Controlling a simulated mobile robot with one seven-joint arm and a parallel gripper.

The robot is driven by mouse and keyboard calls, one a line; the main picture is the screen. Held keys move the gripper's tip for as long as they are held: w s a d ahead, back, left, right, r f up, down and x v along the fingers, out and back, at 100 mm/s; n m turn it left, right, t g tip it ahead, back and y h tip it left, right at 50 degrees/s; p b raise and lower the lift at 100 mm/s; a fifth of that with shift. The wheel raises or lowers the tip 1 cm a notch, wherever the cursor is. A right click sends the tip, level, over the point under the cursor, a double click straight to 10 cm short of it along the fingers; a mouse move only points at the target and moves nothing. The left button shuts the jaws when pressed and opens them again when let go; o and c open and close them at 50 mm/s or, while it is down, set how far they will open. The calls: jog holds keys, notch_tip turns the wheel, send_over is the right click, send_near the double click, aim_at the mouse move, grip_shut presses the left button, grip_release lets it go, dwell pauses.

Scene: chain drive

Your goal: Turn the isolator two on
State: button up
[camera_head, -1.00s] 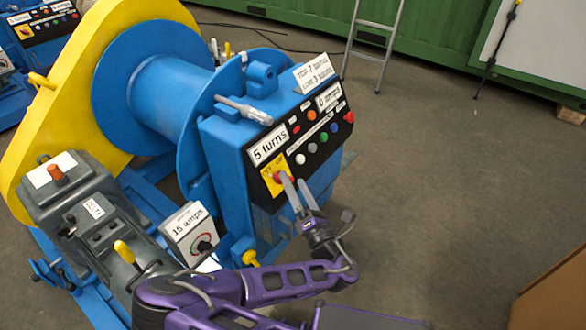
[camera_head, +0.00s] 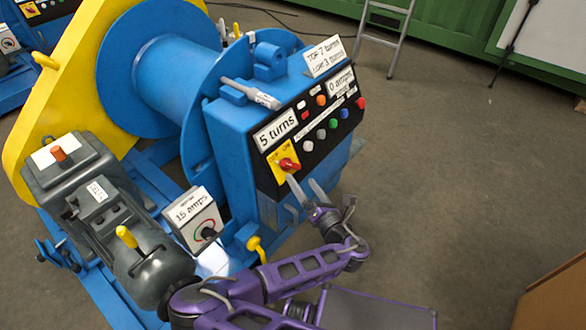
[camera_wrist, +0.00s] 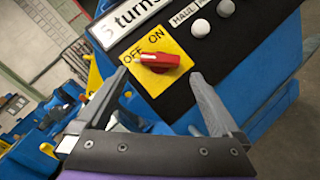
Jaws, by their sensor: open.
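A red rotary switch (camera_head: 289,164) sits on a yellow OFF/ON plate (camera_head: 277,171) at the lower left of the black panel. In the wrist view the red switch (camera_wrist: 158,61) lies nearly level in the picture, below the OFF and ON words; I cannot tell which setting it marks. No "isolator two" label is readable. My gripper (camera_head: 302,181) is open and empty, just below and right of the switch. In the wrist view its fingertips (camera_wrist: 159,76) stand either side of the switch, apart from it.
The blue console (camera_head: 232,150) carries several coloured buttons, a "5 turns" sign (camera_head: 275,130) and a lever (camera_head: 250,93). Open floor (camera_head: 450,180) lies right.

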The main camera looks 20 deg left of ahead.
aim_at(293, 167)
jog(key=x, duration=0.7)
jog(key=shift+d, duration=0.1)
jog(key=c, duration=1.2)
